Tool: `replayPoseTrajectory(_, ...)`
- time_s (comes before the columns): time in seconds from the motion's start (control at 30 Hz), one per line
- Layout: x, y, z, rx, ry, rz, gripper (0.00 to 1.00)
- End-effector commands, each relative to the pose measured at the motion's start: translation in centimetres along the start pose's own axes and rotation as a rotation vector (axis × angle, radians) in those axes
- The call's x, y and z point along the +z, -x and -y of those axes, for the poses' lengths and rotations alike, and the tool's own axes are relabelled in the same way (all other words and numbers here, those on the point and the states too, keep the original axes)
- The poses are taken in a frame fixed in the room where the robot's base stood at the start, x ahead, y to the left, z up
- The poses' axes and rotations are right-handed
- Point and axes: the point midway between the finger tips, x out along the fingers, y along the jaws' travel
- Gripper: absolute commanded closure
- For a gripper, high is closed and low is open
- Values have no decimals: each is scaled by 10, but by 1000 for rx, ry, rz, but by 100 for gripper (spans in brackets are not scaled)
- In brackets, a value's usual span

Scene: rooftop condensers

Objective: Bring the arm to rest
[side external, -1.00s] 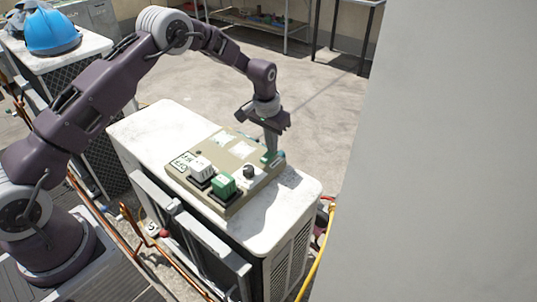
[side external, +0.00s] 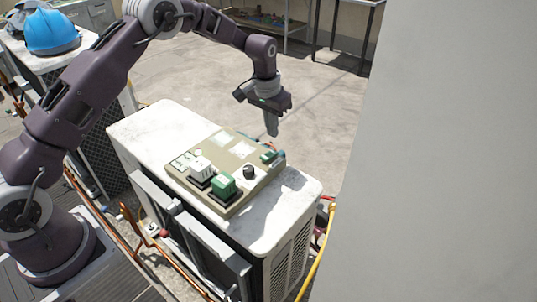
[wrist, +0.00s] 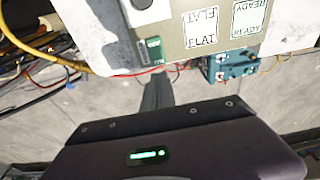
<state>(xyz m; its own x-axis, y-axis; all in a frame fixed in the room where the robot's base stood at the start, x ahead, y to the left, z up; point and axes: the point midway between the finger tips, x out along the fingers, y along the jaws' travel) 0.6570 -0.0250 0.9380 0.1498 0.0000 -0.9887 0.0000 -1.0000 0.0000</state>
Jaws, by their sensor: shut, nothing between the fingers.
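My gripper (side external: 271,128) is shut and empty. In the side external view it hangs fingers down in the air, above and behind the far edge of the control panel (side external: 238,152). The panel is a tan board lying on a white condenser unit (side external: 145,130). It carries a white block (side external: 201,168), a green block (side external: 223,184), a black knob (side external: 249,172) and a small green part (side external: 268,156) near its far right edge. In the wrist view my shut fingers (wrist: 157,85) point toward the panel's edge, where labels reading FLAT (wrist: 201,28) and READY (wrist: 246,22) show.
A blue hard hat (side external: 51,33) sits on another condenser at the back left. A large grey wall (side external: 440,150) fills the right side. Copper pipes and a yellow hose (side external: 318,255) run around the unit. Open concrete floor (side external: 325,100) lies behind it.

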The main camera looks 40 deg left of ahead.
Motion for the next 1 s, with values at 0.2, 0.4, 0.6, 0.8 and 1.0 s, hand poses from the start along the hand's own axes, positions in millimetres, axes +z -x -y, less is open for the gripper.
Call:
replayPoseTrajectory(0.2, -1, 9, 0, 0, 0, 0, 100)
replayPoseTrajectory(0.4, -1, 12, 0, 0, 0, -2, 100)
replayPoseTrajectory(0.6, 32, 128, -6, 0, 1, -77, 100)
replayPoseTrajectory(0.8, 148, 257, -15, 1, 2, -186, 100)
replayPoseTrajectory(1.0, 286, 295, -20, 1, 0, -287, 100)
